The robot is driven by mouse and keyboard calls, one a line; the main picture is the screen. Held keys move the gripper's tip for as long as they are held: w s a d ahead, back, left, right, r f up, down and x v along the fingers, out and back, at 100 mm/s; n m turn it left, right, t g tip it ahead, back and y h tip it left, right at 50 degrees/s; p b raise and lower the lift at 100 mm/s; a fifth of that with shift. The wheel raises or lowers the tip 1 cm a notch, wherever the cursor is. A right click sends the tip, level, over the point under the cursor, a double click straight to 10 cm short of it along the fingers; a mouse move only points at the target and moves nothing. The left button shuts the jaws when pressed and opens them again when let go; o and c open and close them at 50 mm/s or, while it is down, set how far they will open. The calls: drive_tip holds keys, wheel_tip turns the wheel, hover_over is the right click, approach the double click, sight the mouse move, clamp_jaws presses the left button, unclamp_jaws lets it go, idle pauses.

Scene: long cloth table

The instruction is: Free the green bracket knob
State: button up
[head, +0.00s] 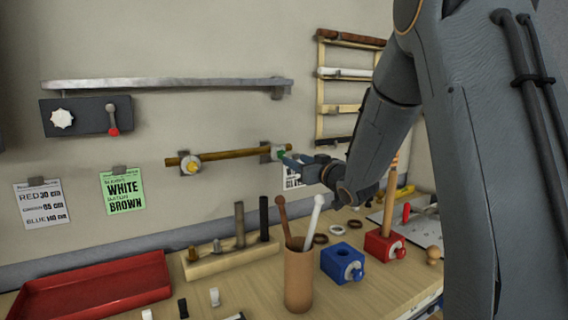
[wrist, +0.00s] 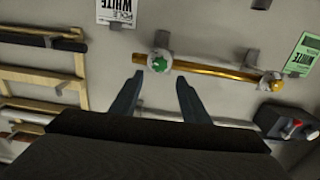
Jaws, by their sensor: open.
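The green bracket knob (wrist: 158,64) sits on a round pale collar at one end of a brown rod on the wall. In the head view the green knob (head: 281,154) is partly hidden by my gripper (head: 288,158). The brown rod (head: 232,154) runs level between two brackets, the other with a yellow knob (head: 192,168). In the wrist view my gripper (wrist: 159,80) is open, with its fingers pointing at the wall and the green knob between and just beyond the tips. I cannot tell whether a finger touches it.
A grey rail (head: 170,84) and a dark panel (head: 88,116) with a white dial are on the wall at left. A rack of rods (head: 320,100) stands behind my arm. Below are a red tray (head: 95,290), a brown cup (head: 298,280) with two rods, and blue (head: 342,262) and red (head: 384,246) blocks.

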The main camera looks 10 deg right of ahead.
sight(282, 154)
drive_tip(key=shift+p+x, duration=1.25)
drive_tip(key=shift+x, duration=2.6)
drive_tip(key=shift+f, duration=0.1)
drive_tip(key=c, duration=1.1)
drive_tip(key=shift+o, duration=0.2)
